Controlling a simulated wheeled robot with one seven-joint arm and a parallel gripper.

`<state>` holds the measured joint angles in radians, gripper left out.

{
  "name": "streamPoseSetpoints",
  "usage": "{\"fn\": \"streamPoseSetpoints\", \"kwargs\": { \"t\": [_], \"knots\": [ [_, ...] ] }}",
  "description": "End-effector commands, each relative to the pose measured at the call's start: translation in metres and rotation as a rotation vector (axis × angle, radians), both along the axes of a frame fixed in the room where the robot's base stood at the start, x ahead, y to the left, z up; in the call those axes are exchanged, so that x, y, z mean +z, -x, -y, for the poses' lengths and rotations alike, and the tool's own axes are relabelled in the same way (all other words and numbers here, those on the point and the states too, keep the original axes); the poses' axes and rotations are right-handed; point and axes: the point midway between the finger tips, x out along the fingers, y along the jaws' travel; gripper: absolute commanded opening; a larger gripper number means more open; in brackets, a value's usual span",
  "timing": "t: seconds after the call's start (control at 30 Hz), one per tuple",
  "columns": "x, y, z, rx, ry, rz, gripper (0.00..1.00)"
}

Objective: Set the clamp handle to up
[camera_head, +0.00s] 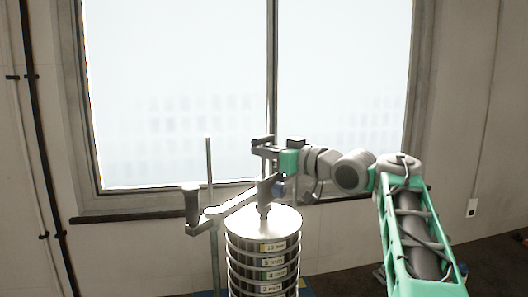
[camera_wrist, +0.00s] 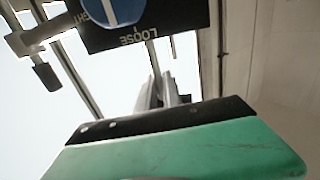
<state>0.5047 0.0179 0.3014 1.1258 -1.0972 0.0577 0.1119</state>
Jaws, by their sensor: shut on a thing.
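The clamp bar (camera_head: 238,203) slants across the top of the sieve stack (camera_head: 250,222). At its right end is a dark plate (camera_head: 268,190) with a blue knob (camera_head: 279,189). In the wrist view the plate shows the word LOOSE upside down, and the blue knob (camera_wrist: 116,8) carries a white line. My gripper (camera_head: 262,148) is above that end of the bar, its fingers pointing left. It appears shut on the clamp handle, which seems to stand up from the plate; the handle is small and mostly hidden. In the wrist view my fingers (camera_wrist: 159,92) reach behind the plate.
A dark cylindrical grip (camera_head: 192,205) is at the bar's left end. An upright rod (camera_head: 209,165) stands behind the bar. The bright window (camera_head: 180,90) and its sill are behind. The air left of the rod is clear.

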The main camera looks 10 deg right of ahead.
Motion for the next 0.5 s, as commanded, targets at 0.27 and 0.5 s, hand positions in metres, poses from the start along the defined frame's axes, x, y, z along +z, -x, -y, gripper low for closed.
{"fn": "streamPoseSetpoints", "kwargs": {
  "t": [0.27,0.5],
  "knots": [
    [0.002,0.000,0.000,0.000,0.000,0.001,0.00],
    [0.034,0.000,0.000,0.000,0.001,0.003,0.00]
  ]
}}
